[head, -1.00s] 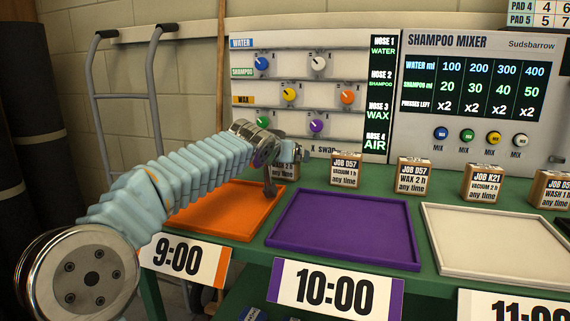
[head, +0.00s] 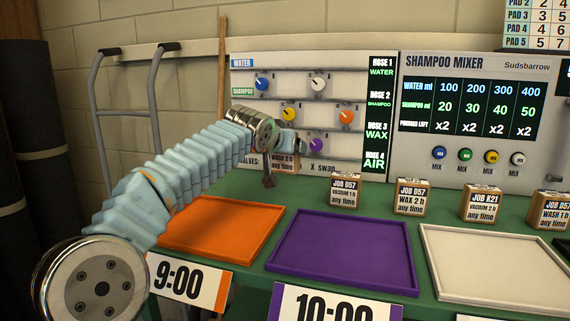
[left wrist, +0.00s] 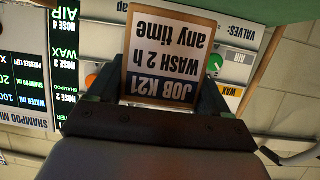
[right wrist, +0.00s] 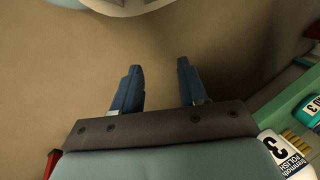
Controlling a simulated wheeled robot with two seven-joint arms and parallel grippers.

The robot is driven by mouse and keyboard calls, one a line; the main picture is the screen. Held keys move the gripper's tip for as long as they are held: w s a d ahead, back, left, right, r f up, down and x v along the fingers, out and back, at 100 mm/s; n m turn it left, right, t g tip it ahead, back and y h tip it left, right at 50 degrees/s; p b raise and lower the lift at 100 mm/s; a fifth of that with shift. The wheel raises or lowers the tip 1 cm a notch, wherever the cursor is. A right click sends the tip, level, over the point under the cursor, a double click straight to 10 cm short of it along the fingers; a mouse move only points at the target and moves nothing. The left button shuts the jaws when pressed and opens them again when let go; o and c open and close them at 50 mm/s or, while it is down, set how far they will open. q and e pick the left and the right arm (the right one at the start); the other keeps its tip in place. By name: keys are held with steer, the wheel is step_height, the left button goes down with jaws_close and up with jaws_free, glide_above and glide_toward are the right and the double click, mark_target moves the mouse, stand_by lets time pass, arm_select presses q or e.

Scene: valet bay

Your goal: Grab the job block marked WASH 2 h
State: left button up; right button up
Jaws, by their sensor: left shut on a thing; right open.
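The job block marked JOB K21, WASH 2 h, any time (left wrist: 168,58) is upside down in the left wrist view, between my left gripper's fingers. In the head view this block (head: 284,163) is partly hidden behind my left gripper (head: 283,160), in front of the valve panel and above the bench. My left gripper is shut on it. My right gripper (right wrist: 161,85) is open and empty in the right wrist view, over a plain brownish surface.
An orange tray (head: 168,243), a purple tray (head: 275,262) and a white tray (head: 432,275) lie empty on the green bench. Behind them stand other job blocks: VACUUM 1 h (head: 345,190), WAX 2 h (head: 412,197), VACUUM 2 h (head: 480,203) and WASH 1 h (head: 550,209). The shampoo mixer (head: 470,110) stands behind.

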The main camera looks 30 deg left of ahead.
arm_select(q)
step_height(320, 180, up, 21)
steer(key=p, duration=0.9)
arm_select(e)
step_height(320, 180, up, 10)
steer(key=a, duration=0.2)
steer(key=shift+s, duration=0.35)
